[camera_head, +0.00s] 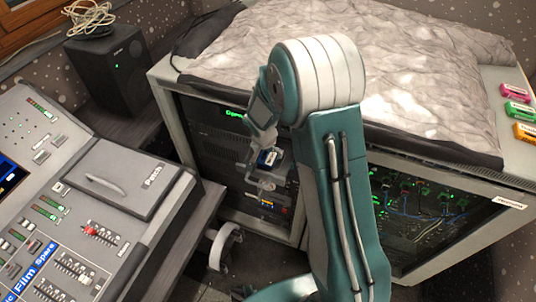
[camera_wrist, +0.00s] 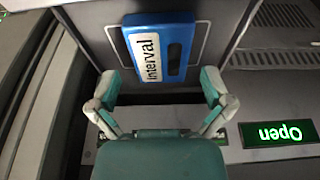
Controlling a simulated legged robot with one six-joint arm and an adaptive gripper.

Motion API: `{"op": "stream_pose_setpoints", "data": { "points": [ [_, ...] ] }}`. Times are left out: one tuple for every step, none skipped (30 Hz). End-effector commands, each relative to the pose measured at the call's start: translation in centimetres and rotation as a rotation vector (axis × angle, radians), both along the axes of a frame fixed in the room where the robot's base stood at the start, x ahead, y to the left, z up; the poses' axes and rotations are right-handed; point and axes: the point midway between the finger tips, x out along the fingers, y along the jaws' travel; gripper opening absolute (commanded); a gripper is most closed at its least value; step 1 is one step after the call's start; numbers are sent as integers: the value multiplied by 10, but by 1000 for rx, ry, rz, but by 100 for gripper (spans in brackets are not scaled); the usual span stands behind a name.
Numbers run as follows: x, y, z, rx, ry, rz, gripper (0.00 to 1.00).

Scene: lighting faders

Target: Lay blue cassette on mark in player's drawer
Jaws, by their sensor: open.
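The blue cassette (camera_wrist: 174,52), with a white label reading "interval", lies flat on the grey drawer (camera_wrist: 234,12) of the player. Parts of a thin outlined mark (camera_wrist: 205,45) show on both sides of it, so it lies within the outline, slightly tilted in the picture. My gripper (camera_wrist: 160,82) is open, its two pale-green-tipped fingers apart at the cassette's near end, with gaps on both sides. In the head view the cassette (camera_head: 267,158) shows small beside my gripper (camera_head: 262,172), partly hidden by my arm.
A lit green "Open" sign (camera_wrist: 285,133) is on the player front. Pink and orange cassettes (camera_head: 524,131) lie at the cabinet's right end. A grey cloth (camera_head: 400,60) covers the cabinet top. A mixing desk (camera_head: 70,210) stands at left, a black speaker (camera_head: 108,65) behind it.

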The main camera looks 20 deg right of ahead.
Motion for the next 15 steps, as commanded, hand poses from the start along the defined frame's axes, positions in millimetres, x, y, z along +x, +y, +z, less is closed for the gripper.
{"op": "stream_pose_setpoints", "data": {
  "points": [
    [-2,2,11,1,-4,1,100],
    [-3,3,17,1,-5,2,100],
    [-4,4,25,1,-6,0,100],
    [-6,5,31,0,-5,0,100],
    [-7,6,36,1,-6,1,100],
    [-9,7,44,1,-4,1,100],
    [-10,8,50,1,-4,0,100],
    [-11,9,56,0,-5,1,100],
    [-13,11,63,1,-4,1,100],
    [-15,12,69,1,-5,1,100],
    [-16,12,73,1,-3,1,100],
    [-17,13,79,1,-4,1,100],
    [-18,14,83,0,-4,1,100],
    [-19,15,86,0,-2,0,100],
    [-20,15,90,0,-1,0,100]
  ]
}}
